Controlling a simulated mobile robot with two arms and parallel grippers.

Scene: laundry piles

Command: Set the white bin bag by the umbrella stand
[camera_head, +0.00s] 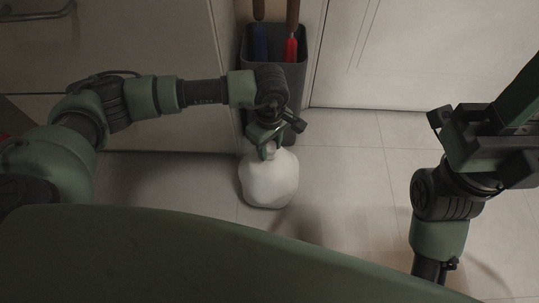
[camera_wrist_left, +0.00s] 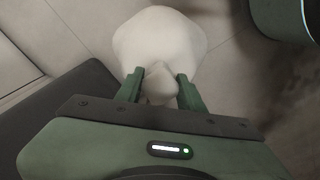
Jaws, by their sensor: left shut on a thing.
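The white bin bag (camera_head: 269,180) is a rounded bag with a gathered neck, low in front of the umbrella stand. My left gripper (camera_head: 268,148) is shut on its neck from above. In the left wrist view the bag (camera_wrist_left: 158,42) hangs between the fingers of the left gripper (camera_wrist_left: 160,88). The umbrella stand (camera_head: 290,75) is a dark grey bin against the wall, holding a blue and a red umbrella with brown handles. I cannot tell whether the bag touches the floor. My right gripper (camera_head: 462,135) is at the right, away from the bag; its fingers do not show clearly.
A pale cabinet (camera_head: 170,125) stands left of the umbrella stand. A white door or panel (camera_head: 420,60) is to its right. The tiled floor (camera_head: 350,165) right of the bag is clear.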

